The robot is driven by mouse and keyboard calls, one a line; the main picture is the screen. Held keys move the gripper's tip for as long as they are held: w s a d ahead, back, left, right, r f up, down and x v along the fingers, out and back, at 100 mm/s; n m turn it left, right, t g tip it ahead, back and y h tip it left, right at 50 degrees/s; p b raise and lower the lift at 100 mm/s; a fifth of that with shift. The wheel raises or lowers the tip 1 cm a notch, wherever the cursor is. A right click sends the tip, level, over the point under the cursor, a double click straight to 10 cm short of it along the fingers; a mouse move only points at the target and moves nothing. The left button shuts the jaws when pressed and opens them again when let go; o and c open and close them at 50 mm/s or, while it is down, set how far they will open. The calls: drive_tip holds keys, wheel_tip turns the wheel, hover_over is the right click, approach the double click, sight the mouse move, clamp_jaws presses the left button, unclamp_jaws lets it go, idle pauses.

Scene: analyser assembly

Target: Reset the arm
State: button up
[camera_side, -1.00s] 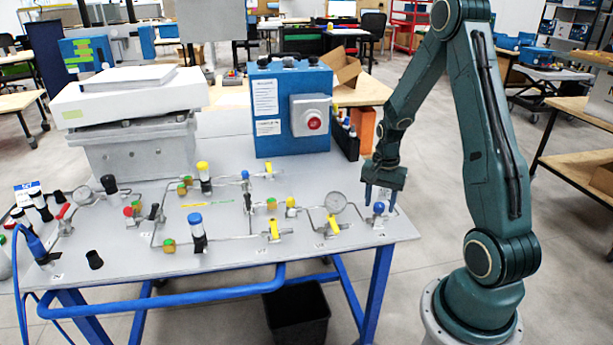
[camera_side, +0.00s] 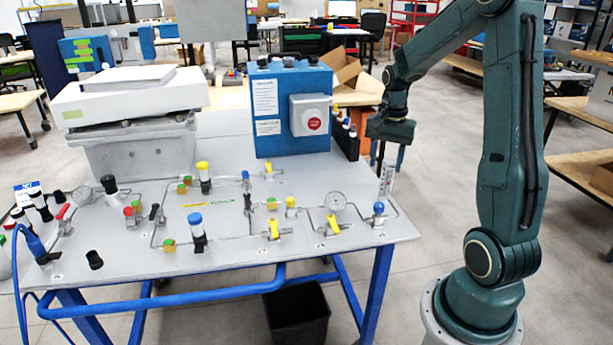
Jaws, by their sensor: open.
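My gripper (camera_side: 390,152) hangs in the air above the right end of the grey panel table (camera_side: 300,262), fingers pointing down.
The panel carries pipes, yellow-handled valves (camera_side: 274,229), a gauge (camera_side: 335,201) and black-capped parts. A blue box with a red button (camera_side: 270,110) stands behind, left of my gripper. A grey-white machine (camera_side: 130,110) stands at the back left. Open floor lies right of the table.

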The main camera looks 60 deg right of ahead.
drive_tip(key=shift+r, duration=0.4)
drive_tip(key=s+a+r+n+t+h, duration=0.1)
drive_tip(key=a+r+n, duration=0.3)
drive_tip(key=a, duration=0.3)
drive_tip(key=a+r+n+t, duration=0.1)
drive_tip(key=a+r+n, duration=0.35)
drive_tip(key=a, duration=0.25)
drive_tip(key=s+a+r+n+t+y, duration=0.1)
drive_tip(key=s+a+r+n+t, duration=0.1)
drive_tip(key=s+a+n, duration=0.6)
drive_tip(key=shift+s+a+r+t, duration=0.4)
drive_tip(key=shift+a+t, duration=0.4)
drive_tip(key=shift+a, duration=0.95)
idle(1.6)
